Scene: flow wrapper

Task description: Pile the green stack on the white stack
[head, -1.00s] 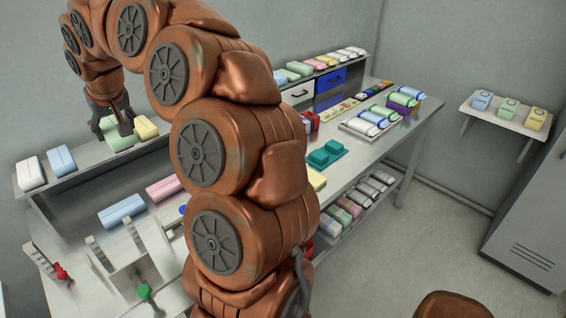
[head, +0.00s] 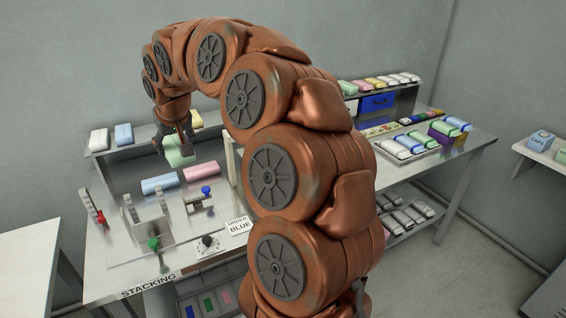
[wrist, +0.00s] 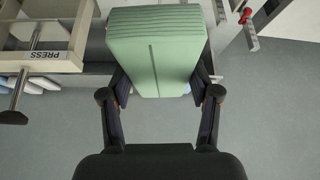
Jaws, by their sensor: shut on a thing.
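My gripper (head: 174,141) is shut on the green stack (head: 179,156), in front of the raised shelf at the back left of the bench. In the wrist view the green stack (wrist: 157,50) fills the space between the fingers (wrist: 160,98), its ridged edge at the top. A white stack (head: 99,140) stands at the left end of the shelf, to the left of my gripper and apart from it. The white stack cannot be made out in the wrist view.
A yellow stack (head: 196,120) stands on the shelf behind my gripper. A blue stack (head: 160,184) and a pink stack (head: 201,171) lie on the bench below. A PRESS frame (wrist: 45,55) shows at upper left in the wrist view.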

